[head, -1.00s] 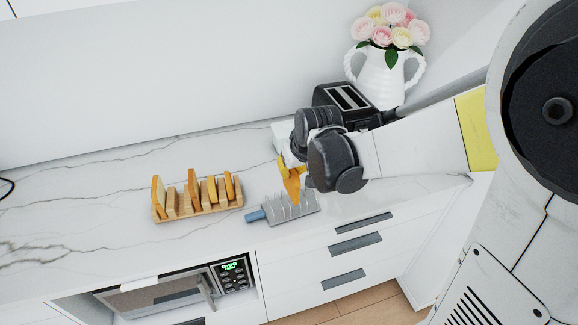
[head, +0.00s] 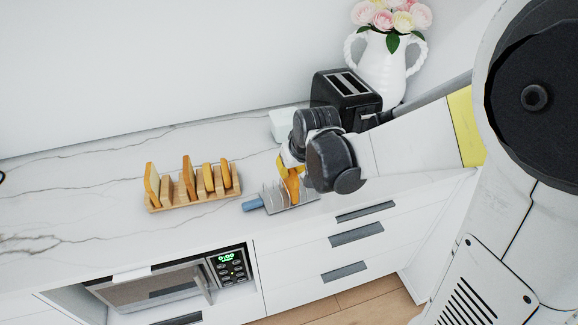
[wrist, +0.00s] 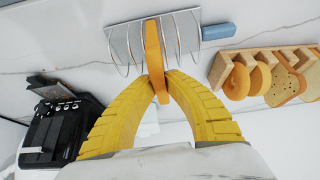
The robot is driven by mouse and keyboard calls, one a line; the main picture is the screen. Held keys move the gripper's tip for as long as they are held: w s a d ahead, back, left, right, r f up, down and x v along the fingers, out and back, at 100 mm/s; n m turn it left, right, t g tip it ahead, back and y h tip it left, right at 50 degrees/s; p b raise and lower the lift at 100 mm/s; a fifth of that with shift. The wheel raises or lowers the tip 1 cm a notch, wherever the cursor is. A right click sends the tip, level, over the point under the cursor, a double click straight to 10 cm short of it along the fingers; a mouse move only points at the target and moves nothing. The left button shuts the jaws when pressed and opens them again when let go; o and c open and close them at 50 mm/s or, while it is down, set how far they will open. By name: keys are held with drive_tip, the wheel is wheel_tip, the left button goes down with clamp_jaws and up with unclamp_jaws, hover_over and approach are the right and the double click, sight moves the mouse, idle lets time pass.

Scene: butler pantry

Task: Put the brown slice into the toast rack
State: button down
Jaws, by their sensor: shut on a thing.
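My gripper (wrist: 157,80) is shut on an orange-brown slice (wrist: 153,45), which it holds by one end. The metal toast rack (head: 277,198) has thin wire dividers and a blue handle (head: 252,205) at its left in the head view. In the wrist view the rack (wrist: 182,34) lies behind the slice, with its wires on both sides of it. The slice (head: 292,184) overlaps the rack in both views. I cannot tell whether its lower end touches the rack's base. My gripper partly hides the slice's upper end in the head view.
A wooden rack (head: 195,201) with several slices stands left of the metal rack. A black toaster (head: 345,95), a white container (head: 283,124) and a white flower vase (head: 384,70) stand behind. The counter's left side is clear; drawers and a microwave (head: 160,288) are below.

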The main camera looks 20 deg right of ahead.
drive_tip(key=shift+f, duration=0.15)
drive_tip(key=c, duration=1.4)
unclamp_jaws()
drive_tip(key=v, duration=1.1)
drive_tip(key=s+f+t, duration=0.1)
drive_tip(key=s, duration=1.3)
drive_tip(key=shift+a+m+t+b, duration=0.25)
drive_tip(key=shift+m+t+b, duration=0.05)
drive_tip(key=shift+m, duration=0.1)
